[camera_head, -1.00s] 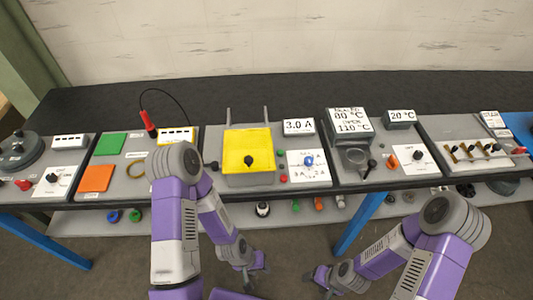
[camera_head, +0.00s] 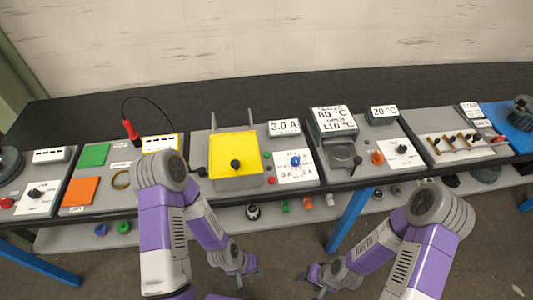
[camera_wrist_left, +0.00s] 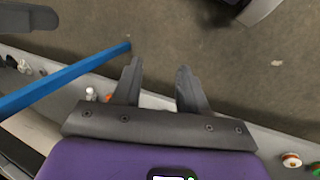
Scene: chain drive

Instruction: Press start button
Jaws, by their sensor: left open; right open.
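No label reading start is legible, so I cannot tell which control is the start button. A small green button (camera_head: 267,155) and a small red button (camera_head: 271,181) sit beside the yellow box, on the panel with the 3.0 A display (camera_head: 284,128). My left gripper (camera_head: 250,276) is open and empty, low in front of the bench; its fingers also show apart over the floor in the left wrist view (camera_wrist_left: 159,66). My right gripper (camera_head: 313,277) is open and empty beside it, also below the bench top. Neither touches a control.
The bench carries a yellow box (camera_head: 234,145), green (camera_head: 93,155) and orange (camera_head: 79,191) squares, a temperature display (camera_head: 333,121), and a row of brass-coloured parts (camera_head: 457,142). Blue legs (camera_head: 350,220) and a lower shelf with small parts are below. The black strip behind the panels is clear.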

